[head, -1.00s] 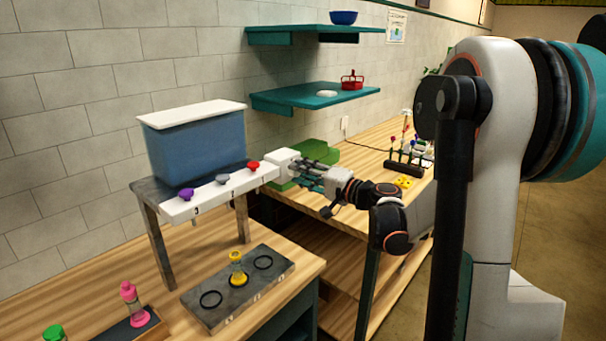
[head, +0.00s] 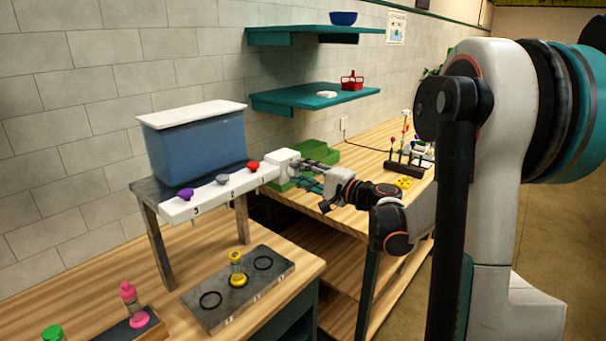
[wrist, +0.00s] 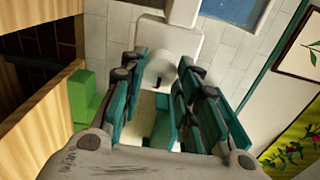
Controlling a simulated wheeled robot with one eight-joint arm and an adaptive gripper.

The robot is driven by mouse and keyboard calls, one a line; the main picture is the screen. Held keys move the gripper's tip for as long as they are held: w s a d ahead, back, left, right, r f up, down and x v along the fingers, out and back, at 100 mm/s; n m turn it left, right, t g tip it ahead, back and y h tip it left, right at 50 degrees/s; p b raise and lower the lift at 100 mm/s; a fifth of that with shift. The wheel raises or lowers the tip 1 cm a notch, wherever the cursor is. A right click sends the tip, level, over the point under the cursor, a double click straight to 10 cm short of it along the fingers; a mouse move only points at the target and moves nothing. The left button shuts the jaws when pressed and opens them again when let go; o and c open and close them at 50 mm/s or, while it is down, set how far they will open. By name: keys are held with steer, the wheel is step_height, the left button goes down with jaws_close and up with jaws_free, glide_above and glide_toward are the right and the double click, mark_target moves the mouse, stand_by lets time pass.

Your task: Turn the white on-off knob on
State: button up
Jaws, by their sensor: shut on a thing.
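The white on-off knob (wrist: 163,66) shows in the wrist view as a pale round shape between the teal fingers, in front of a white housing. In the head view the white housing (head: 281,167) sits at the right end of the white panel, and the knob itself is hidden by my fingers. My gripper (head: 304,172) reaches the housing from the right, its fingers shut on the knob. In the wrist view my gripper (wrist: 168,80) has its fingers on both sides of the knob. I cannot tell which way the knob is set.
The panel left of the housing carries purple (head: 186,194), grey (head: 222,179) and red (head: 253,166) knobs below a blue tank (head: 198,146). A green tray (head: 322,153) lies close behind my gripper. A teal shelf (head: 310,97) hangs above.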

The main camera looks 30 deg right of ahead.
steer(key=o, duration=1.1)
steer(key=shift+c, duration=0.2)
steer(key=v, duration=1.2)
